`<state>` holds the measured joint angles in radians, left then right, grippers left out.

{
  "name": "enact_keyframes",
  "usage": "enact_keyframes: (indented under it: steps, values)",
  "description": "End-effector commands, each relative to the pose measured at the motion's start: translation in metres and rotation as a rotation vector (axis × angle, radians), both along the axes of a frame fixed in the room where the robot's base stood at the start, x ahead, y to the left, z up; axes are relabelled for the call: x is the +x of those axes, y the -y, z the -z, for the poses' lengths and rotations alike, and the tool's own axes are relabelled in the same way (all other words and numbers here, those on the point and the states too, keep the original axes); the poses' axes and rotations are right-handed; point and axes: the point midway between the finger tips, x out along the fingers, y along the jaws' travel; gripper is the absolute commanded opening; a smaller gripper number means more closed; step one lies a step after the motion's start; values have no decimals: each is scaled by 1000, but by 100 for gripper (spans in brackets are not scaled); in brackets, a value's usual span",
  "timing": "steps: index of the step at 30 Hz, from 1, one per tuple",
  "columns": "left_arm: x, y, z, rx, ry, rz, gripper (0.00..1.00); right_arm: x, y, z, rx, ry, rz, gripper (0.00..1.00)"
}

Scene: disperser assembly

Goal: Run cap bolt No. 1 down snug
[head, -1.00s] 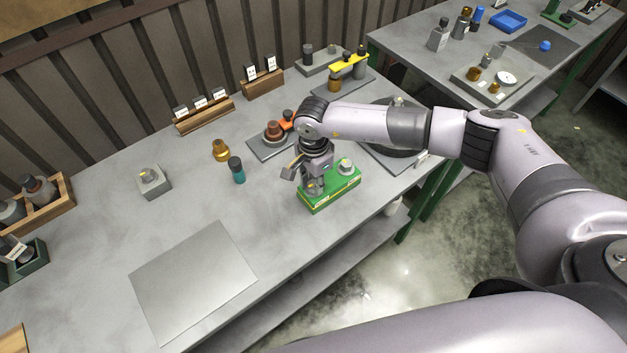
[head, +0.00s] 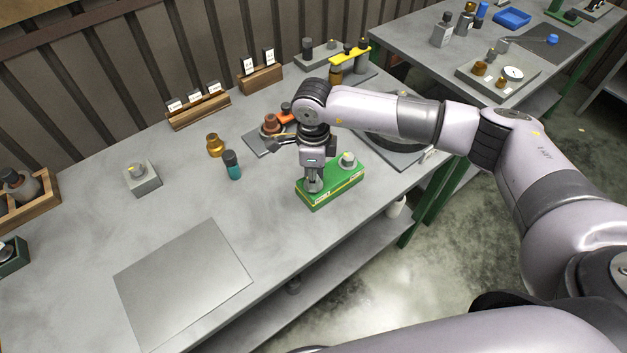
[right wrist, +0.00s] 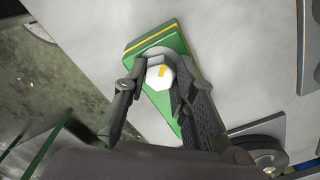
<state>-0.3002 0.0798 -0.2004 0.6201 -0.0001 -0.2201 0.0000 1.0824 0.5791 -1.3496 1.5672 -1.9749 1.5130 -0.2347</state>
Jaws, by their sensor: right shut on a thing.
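A green block (head: 340,192) with a yellow stripe sits near the front edge of the bench. My right gripper (head: 313,184) points down over its left end. In the right wrist view, my right gripper (right wrist: 162,82) has its fingers closed around a pale hexagonal bolt head (right wrist: 158,74) with a yellow mark, over the green block (right wrist: 150,48). The fingers hide the bolt's sides, and its shank and seating do not show. A second grey bolt-like part (head: 348,159) stands on the block's right end. I cannot read any bolt number. My left gripper is not in view.
A brass part (head: 215,146) and a teal-and-dark cylinder (head: 232,166) stand left of the block. Behind the gripper is an orange part (head: 271,124) on a plate. A grey block (head: 142,178) and a bare metal sheet (head: 184,284) lie farther left.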

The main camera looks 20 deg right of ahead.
Motion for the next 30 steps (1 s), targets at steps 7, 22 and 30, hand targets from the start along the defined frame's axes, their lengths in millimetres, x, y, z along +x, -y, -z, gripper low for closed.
enact_keyframes:
  steps: [7, 22, 30]
  values:
    - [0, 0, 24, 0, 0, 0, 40, 1, 0, 3, 2, 2, 232, 0]
    - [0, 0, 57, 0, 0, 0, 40, 1, 0, 2, 1, 2, 697, 0]
    - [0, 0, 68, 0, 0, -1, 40, 1, 0, 1, 2, 2, 886, 0]
